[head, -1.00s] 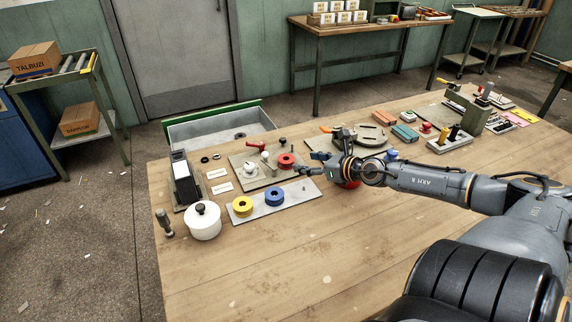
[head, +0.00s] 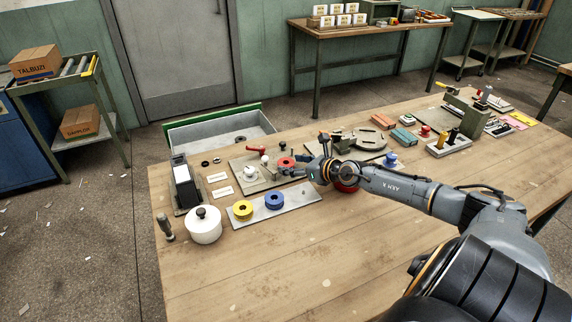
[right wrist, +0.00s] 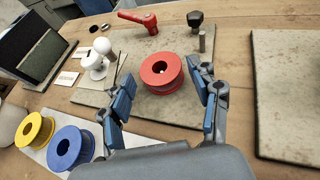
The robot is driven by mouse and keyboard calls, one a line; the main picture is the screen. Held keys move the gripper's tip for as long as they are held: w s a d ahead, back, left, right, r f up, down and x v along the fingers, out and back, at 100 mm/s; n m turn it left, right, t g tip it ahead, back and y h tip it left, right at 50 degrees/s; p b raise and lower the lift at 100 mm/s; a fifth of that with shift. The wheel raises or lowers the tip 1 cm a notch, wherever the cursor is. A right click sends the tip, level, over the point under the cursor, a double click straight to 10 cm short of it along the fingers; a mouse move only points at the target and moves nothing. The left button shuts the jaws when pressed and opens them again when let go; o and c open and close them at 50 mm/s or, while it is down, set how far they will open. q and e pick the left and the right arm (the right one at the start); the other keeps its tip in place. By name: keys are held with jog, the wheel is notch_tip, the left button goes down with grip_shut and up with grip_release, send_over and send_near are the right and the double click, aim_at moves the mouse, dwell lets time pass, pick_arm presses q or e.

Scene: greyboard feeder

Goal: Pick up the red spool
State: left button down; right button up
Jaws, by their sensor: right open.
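The red spool (head: 285,162) stands upright on a grey board (head: 251,187) on the wooden table. In the right wrist view the red spool (right wrist: 161,72) is ahead of and between the blue-padded fingers of my right gripper (right wrist: 165,95). The fingers are spread on both sides of it, apart from it. In the head view my right gripper (head: 300,168) is just right of the spool. My left gripper is not in view.
A yellow spool (head: 243,210) and a blue spool (head: 274,200) sit on a grey plate (head: 297,196) in front. A white knob (right wrist: 93,65) and red lever (right wrist: 138,20) stand near the red spool. A white pot (head: 205,226) is at left. The table's front is clear.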

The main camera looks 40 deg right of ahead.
aim_at(289, 164)
jog(key=shift+x, duration=1)
jog(key=shift+c, duration=0.2)
jog(key=c, duration=0.6)
jog(key=shift+r, duration=0.15)
jog(key=shift+c, duration=0.2)
jog(key=shift+r+p, duration=0.35)
jog(key=shift+r, duration=0.2)
notch_tip(289, 164, up, 3)
jog(key=shift+f+p, duration=0.15)
jog(key=shift+p, duration=0.7)
jog(key=w+r+b, duration=0.2)
jog(key=w+r, duration=0.7)
jog(key=w, duration=0.5)
